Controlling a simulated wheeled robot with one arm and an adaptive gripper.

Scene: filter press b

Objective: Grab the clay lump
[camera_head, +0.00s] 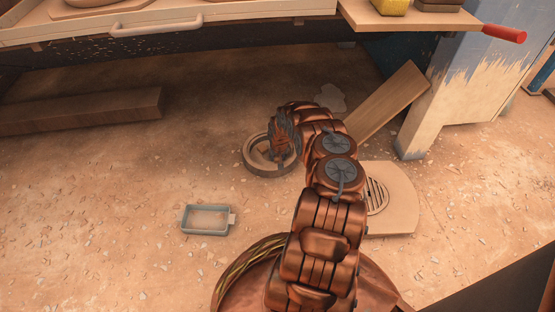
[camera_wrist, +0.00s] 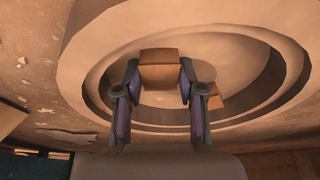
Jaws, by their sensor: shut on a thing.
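The clay lump (camera_wrist: 160,68) shows in the wrist view as a brown, block-shaped piece with a lighter lower edge. My gripper (camera_wrist: 160,76) is shut on it, with one finger on its left side and one on its right. Lump and fingers are over the inside of a round, stepped, pale dish (camera_wrist: 85,75). I cannot tell whether the lump touches the dish's floor. In the head view the dish (camera_head: 253,167) stands on the ground, and my wrist covers its right side, hiding the lump and the fingertips.
A small brown piece (camera_wrist: 219,102) lies at the dish's inner edge. A small grey tray (camera_head: 207,220) is on the left. A slotted plate (camera_head: 400,200) and a leaning board (camera_head: 388,105) are on the right. A bench (camera_head: 230,10) overhangs the back. Chips litter the open floor.

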